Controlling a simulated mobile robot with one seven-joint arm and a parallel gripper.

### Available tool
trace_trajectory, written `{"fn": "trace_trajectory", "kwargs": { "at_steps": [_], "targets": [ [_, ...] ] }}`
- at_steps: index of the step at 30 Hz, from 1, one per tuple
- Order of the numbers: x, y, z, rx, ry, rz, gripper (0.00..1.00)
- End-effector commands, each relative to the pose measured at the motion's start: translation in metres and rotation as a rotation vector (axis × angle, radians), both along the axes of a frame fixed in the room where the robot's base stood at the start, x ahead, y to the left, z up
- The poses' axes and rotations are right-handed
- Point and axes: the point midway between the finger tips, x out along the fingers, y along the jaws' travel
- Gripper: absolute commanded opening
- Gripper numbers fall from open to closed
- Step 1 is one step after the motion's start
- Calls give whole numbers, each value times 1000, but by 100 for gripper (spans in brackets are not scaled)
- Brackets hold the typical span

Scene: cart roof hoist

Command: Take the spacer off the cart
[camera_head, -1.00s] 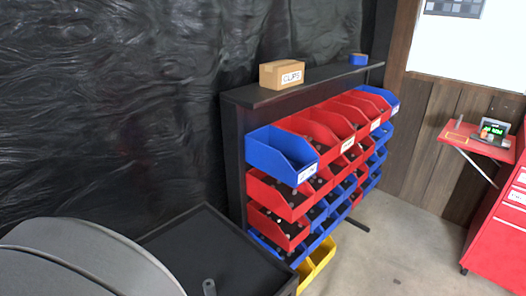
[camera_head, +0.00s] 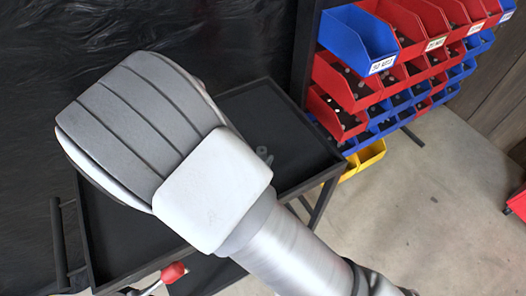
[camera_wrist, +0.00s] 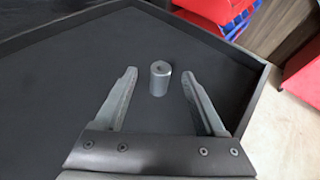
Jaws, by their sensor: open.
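The spacer (camera_wrist: 160,78) is a small grey upright cylinder with a hole in its top. It stands on the black cart tray (camera_wrist: 60,80) in the wrist view. My gripper (camera_wrist: 159,74) is open, its two fingertips on either side of the spacer with gaps visible both sides. The spacer appears slightly beyond or level with the tips; I cannot tell the height difference. In the head view my arm covers much of the cart (camera_head: 292,120), and only small grey bits show past the wrist, too small to tell spacer from fingers.
A rack of red and blue bins (camera_head: 358,40) stands beyond the cart, with yellow bins (camera_head: 364,158) low down. The cart has a raised rim. A red knob (camera_head: 173,272) on a pale lever shows at the cart's near side.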

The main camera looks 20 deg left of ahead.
Motion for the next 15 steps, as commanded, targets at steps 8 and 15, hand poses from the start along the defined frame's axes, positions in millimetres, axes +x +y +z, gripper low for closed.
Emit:
{"fn": "trace_trajectory", "kwargs": {
  "at_steps": [8,15],
  "targets": [
    [35,-2,-20,-1,0,-3,72],
    [43,-1,-23,0,0,0,72]
  ]
}}
